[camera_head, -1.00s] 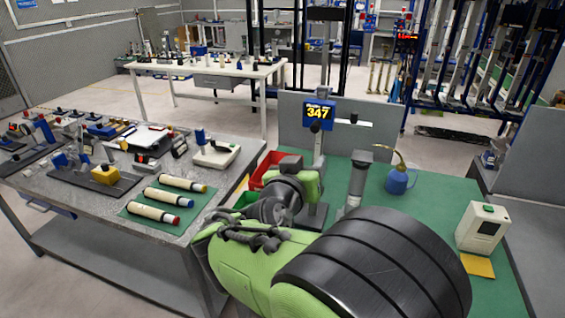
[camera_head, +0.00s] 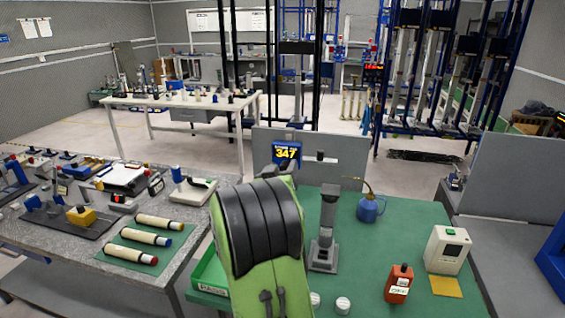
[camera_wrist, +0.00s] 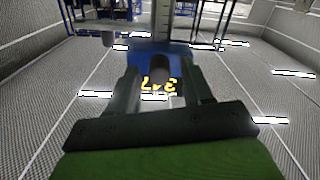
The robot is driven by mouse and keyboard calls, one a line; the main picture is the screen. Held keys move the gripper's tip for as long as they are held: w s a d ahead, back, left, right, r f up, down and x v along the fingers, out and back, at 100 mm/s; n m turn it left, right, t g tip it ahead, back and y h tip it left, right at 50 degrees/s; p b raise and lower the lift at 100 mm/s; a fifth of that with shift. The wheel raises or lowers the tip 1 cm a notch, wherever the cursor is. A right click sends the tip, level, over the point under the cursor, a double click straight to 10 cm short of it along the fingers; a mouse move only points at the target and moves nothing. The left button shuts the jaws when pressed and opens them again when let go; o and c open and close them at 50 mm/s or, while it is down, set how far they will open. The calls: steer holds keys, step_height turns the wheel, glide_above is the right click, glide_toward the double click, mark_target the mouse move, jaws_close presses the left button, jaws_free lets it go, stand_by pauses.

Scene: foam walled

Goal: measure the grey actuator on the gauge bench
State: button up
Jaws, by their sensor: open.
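My gripper is hidden behind my arm in the head view. In the wrist view my gripper (camera_wrist: 161,92) is open, its two fingers apart. The display digits (camera_wrist: 159,84) show upside down between them. A dark round part (camera_wrist: 160,68) is there too; I cannot tell what it is or whether it is touched.
A green bin (camera_head: 212,272) is left of my arm. A grey table (camera_head: 195,218) with several tubes is at left. A grey panel (camera_head: 345,150) closes the back.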

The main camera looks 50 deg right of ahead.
steer(key=shift+d, duration=0.15)
steer(key=c, duration=0.9)
step_height(320, 180, down, 8)
steer(key=b, duration=0.9)
steer(key=shift+w+r, duration=0.1)
steer(key=shift+r, duration=0.2)
steer(key=o, duration=0.9)
